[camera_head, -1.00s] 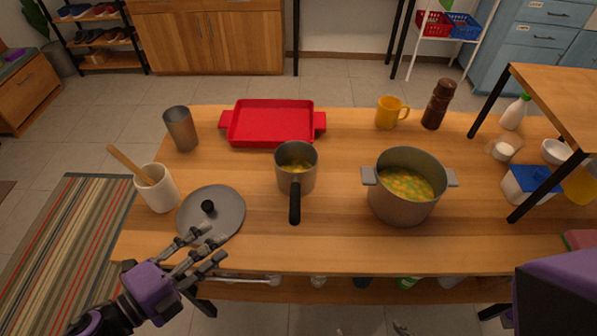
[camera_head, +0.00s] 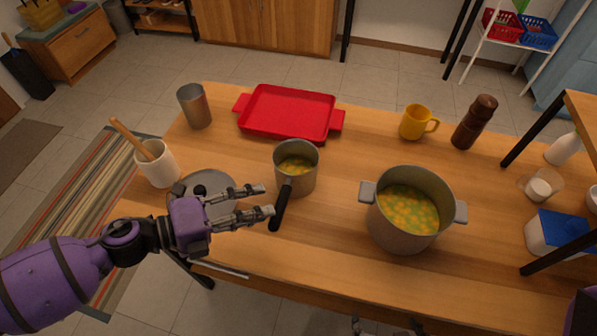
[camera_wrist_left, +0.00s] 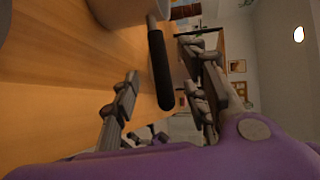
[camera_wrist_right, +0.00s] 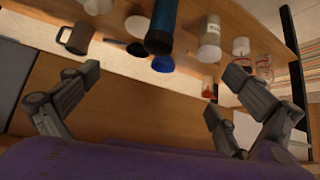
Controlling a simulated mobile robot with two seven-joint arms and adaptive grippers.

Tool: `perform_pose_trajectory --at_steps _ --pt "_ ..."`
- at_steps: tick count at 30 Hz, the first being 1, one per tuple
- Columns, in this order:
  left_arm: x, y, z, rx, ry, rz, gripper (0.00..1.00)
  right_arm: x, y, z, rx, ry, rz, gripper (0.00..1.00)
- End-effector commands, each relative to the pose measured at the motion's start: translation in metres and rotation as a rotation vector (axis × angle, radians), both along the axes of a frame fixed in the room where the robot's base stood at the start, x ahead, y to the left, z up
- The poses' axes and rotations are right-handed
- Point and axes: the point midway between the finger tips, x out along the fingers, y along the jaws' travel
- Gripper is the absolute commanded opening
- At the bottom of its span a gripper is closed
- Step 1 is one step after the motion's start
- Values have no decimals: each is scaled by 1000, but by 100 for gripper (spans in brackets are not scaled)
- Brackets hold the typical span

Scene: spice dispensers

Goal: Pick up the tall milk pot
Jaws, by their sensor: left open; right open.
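The tall milk pot (camera_head: 297,172) is a small grey metal pot with yellow-green food in it and a long black handle (camera_head: 281,206). It stands upright on the wooden table. My left gripper (camera_head: 266,200) is open just left of the handle. In the left wrist view the black handle (camera_wrist_left: 160,72) shows in the gap between the open fingers (camera_wrist_left: 160,66), and the pot's body is cut off at the top edge. I see no finger closed on it. My right gripper (camera_wrist_right: 158,85) is open and empty in the right wrist view.
A wide grey pot (camera_head: 404,222) of food stands to the right. A grey lid (camera_head: 226,183) lies partly beneath my left gripper. A red tray (camera_head: 288,112), metal cup (camera_head: 194,106) and utensil crock (camera_head: 157,166) are behind or left. Mug (camera_wrist_right: 76,37) and bottles fill a shelf near my right gripper.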

Motion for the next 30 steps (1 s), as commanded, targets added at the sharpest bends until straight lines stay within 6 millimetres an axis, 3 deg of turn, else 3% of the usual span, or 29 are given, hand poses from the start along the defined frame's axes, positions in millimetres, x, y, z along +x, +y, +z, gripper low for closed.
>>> perform_pose_trajectory --at_steps 12,22,30 --pt "24 -49 -11 -2 -6 0 41 -9 2 6 8 15 -9 100" --pt "26 -56 -16 -1 -1 0 41 -7 2 7 6 15 0 100" --pt "26 -55 -16 0 -2 1 6 -6 2 7 5 12 2 100"
